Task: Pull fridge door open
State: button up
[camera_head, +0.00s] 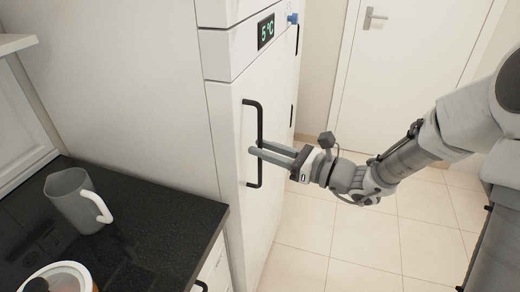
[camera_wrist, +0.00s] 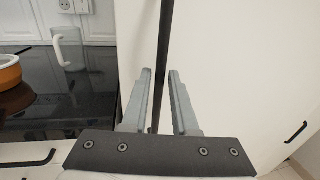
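The white fridge door (camera_head: 228,122) stands upright and looks closed. It carries a black vertical bar handle (camera_head: 251,112). My gripper (camera_head: 256,146) is at the middle of the handle, with its two fingers reaching toward the door. In the wrist view, the handle (camera_wrist: 164,40) runs between the two grey fingers of my gripper (camera_wrist: 158,92), with gaps beside it. The fingers are open around the bar and do not look closed on it. The wrist view also shows the white door surface (camera_wrist: 230,70) behind the handle.
A black counter (camera_head: 140,230) at the left holds a grey jug (camera_head: 72,200) with a white handle and a round pot (camera_head: 60,278), partly cut off. A digital display (camera_head: 266,31) sits above the door. Free tiled floor (camera_head: 340,232) lies right of the fridge, before a white room door (camera_head: 400,80).

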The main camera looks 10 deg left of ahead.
jog(key=shift+w+a, duration=0.1)
jog(key=shift+a, duration=0.45)
grip_shut()
dwell(1.1)
